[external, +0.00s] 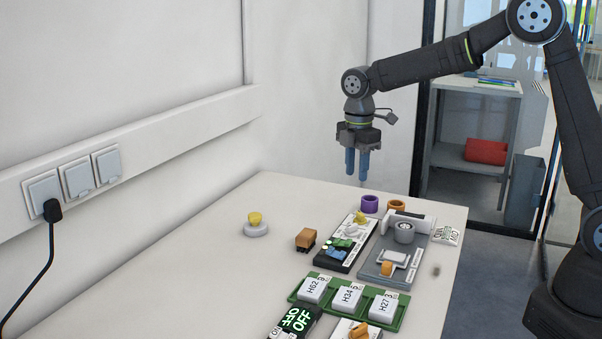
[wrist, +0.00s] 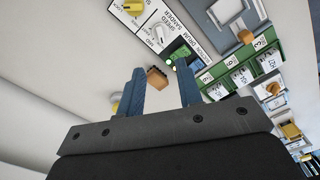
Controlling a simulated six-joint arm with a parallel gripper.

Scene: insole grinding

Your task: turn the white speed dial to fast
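The black and white control panel (external: 335,260) lies on the table right of centre, with lettering that includes SPEED and SANDER in the wrist view (wrist: 147,22). The white speed dial (wrist: 159,36) shows on this panel; its pointing is too small to read surely. It also shows as a small pale piece in the external view (external: 350,229). A yellow knob (external: 361,216) sits at the panel's far end. My gripper (external: 357,162) hangs above the table's far end, fingers down, open and empty. Both blue fingers (wrist: 161,90) stand apart in the wrist view, well above the panel.
A brown block (external: 306,238) stands left of the panel, and a yellow-topped white button (external: 255,222) farther left. A grey machine (external: 378,268) is to the right. Purple (external: 370,203) and orange (external: 396,206) rings lie behind. A green tray (external: 333,306) stands in front. The left table area is clear.

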